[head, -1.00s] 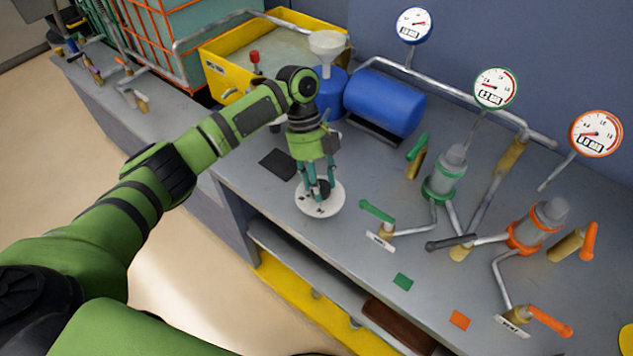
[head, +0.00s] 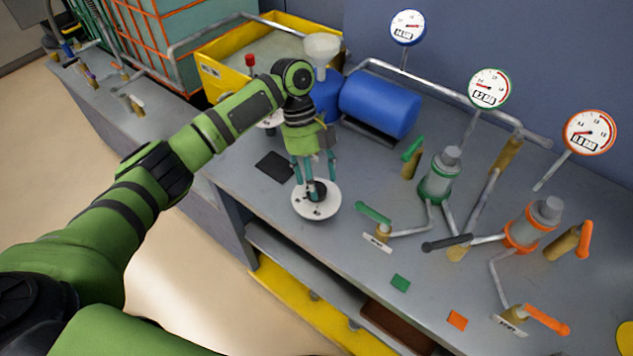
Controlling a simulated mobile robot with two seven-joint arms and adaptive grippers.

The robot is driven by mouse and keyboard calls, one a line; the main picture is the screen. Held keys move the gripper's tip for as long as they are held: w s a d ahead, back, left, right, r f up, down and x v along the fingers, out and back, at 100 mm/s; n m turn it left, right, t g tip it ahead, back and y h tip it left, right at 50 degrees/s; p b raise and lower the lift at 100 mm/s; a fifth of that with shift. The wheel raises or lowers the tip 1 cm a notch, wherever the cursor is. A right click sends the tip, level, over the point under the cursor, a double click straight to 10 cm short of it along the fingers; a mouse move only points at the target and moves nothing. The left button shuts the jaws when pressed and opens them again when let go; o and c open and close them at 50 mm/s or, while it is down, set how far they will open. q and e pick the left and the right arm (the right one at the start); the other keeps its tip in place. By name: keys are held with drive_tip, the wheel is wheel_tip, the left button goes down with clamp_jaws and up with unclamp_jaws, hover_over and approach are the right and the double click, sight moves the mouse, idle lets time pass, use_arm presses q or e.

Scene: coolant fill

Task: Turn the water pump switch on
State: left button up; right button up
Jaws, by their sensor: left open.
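A round white plate (head: 328,211) with a dark knob (head: 317,190) at its centre lies near the bench's front edge; it looks like a rotary switch, but no label on it is readable. My left gripper (head: 312,187) points down over it, open, with its fingers around or just above the knob. I cannot tell whether they touch it. The fingers hide part of the knob. My right gripper is out of view.
The grey bench (head: 350,260) holds a blue tank (head: 379,104), a white funnel (head: 321,48), a yellow tub (head: 222,76), green and orange valves, and pipes with gauges. A black square (head: 274,166) lies left of the plate.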

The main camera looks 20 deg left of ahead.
use_arm(q)
drive_tip(key=v, duration=1)
drive_tip(key=shift+d+r, duration=0.25)
